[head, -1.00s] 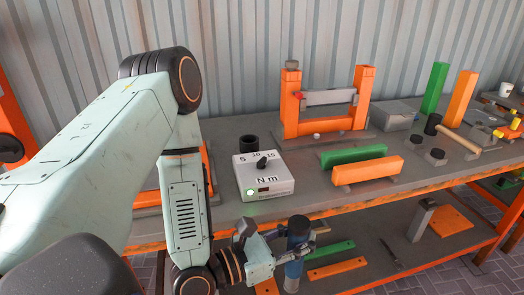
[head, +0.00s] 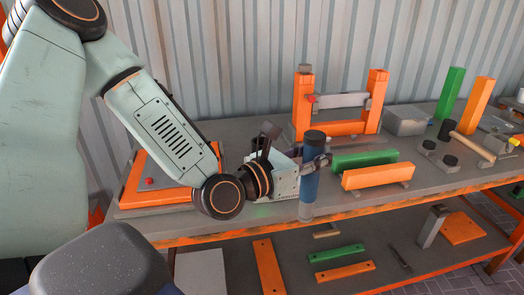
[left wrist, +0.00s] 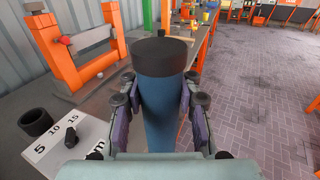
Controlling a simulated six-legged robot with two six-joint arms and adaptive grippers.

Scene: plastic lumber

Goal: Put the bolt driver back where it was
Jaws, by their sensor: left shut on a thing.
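The bolt driver (head: 311,178) is a blue cylinder with a dark top, held upright at the front edge of the workbench. My left gripper (head: 318,163) is shut around its upper part. In the left wrist view the bolt driver (left wrist: 162,95) stands between the two fingers. The torque setting box (left wrist: 72,143), white with a dial marked 5, 10, 15, sits on the bench to the left of it. A black ring-shaped holder (left wrist: 40,120) stands behind the box, empty as far as I can see. My right gripper is not in view.
An orange frame (head: 342,127) with a grey crossbar stands at the back. A green bar (head: 364,159) and an orange bar (head: 378,176) lie right of the driver. A mallet (head: 472,145) lies further right. The lower shelf (head: 225,257) holds loose strips.

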